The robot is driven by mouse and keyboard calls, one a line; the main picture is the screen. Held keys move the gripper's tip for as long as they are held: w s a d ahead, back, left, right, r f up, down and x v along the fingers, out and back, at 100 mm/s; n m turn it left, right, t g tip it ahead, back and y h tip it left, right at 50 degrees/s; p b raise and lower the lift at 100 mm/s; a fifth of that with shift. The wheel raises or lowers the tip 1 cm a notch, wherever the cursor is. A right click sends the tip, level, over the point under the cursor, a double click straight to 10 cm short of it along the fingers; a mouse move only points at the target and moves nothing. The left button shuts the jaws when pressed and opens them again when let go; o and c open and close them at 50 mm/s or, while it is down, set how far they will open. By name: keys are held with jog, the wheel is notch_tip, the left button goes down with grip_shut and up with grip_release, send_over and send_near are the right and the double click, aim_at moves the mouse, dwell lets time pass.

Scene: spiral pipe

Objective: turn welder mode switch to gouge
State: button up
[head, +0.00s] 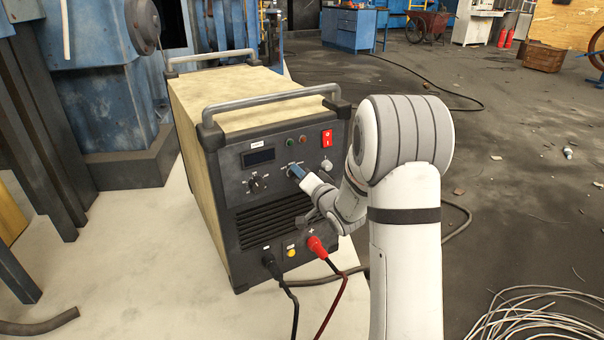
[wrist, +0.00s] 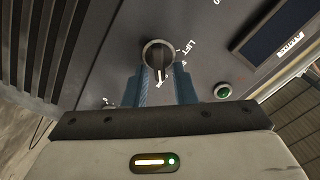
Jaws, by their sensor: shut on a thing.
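The welder (head: 215,95) is a tan box with a black front panel, standing on a pale floor patch in the head view. Its mode switch (wrist: 158,55) is a round dark knob with a light pointer line. The word LIFT is readable beside it; other labels are partly hidden or too small to read. In the wrist view the pointer is toward my gripper's palm. My gripper (wrist: 160,70) has its two blue fingers on either side of the knob, shut on it. In the head view my gripper (head: 297,171) reaches the panel and covers most of the knob.
A second knob (head: 258,184), a display (head: 258,157) and a red rocker switch (head: 327,138) are nearby on the panel. Black and red cable plugs (head: 317,246) sit below. A metal handle (head: 270,103) spans the top. Blue machinery (head: 85,90) stands at left.

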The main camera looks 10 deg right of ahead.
jog(key=shift+f, duration=0.1)
jog(key=o, duration=0.7)
jog(key=shift+c, duration=0.2)
jog(key=p+v, duration=0.1)
jog(key=v, duration=0.7)
